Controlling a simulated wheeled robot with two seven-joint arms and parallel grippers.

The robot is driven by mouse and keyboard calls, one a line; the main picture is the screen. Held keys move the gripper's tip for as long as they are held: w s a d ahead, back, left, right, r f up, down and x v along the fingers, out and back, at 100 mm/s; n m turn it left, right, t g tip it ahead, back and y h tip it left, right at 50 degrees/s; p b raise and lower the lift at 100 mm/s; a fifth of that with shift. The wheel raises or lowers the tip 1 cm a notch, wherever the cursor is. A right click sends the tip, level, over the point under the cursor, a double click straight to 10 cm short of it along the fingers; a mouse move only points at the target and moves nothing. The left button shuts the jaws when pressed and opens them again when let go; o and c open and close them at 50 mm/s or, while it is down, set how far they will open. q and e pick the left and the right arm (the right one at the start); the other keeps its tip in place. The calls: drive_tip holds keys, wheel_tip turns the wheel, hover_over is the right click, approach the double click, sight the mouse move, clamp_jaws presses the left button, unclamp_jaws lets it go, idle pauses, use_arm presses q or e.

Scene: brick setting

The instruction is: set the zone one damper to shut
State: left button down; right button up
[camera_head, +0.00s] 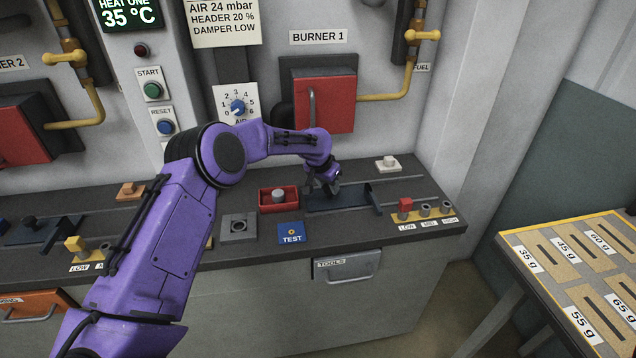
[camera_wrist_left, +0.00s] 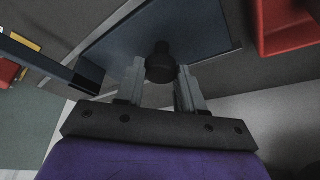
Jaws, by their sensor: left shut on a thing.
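The damper in front of Burner 1 is a flat dark blue plate (camera_head: 352,196) lying on the counter, with a raised bar at its right end. The plate (camera_wrist_left: 110,45) also fills the upper middle of the left wrist view. A round black knob (camera_wrist_left: 160,62) stands on it. My left gripper (camera_head: 325,188) reaches down over the plate's left part. In the wrist view its fingers (camera_wrist_left: 160,85) are shut on the knob, one on each side. In the head view the gripper hides the knob. My right gripper is in neither view.
A red tray (camera_head: 279,200) with a grey knob stands just left of the plate. A white block (camera_head: 388,163) is behind it. A red block (camera_head: 404,205) sits at LOW on the right. The red burner door (camera_head: 330,103) is behind. A similar damper plate (camera_head: 45,232) lies far left.

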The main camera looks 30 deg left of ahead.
use_arm(q)
drive_tip(key=shift+a, duration=0.15)
drive_tip(key=c, duration=0.9)
unclamp_jaws()
drive_tip(key=shift+o, duration=0.9)
drive_tip(key=shift+s+a, duration=0.15)
drive_tip(key=shift+r, duration=0.4)
drive_tip(key=b+v, duration=0.2)
drive_tip(key=v, duration=0.7)
drive_tip(key=shift+s+r, duration=0.25)
drive_tip(key=shift+r, duration=0.05)
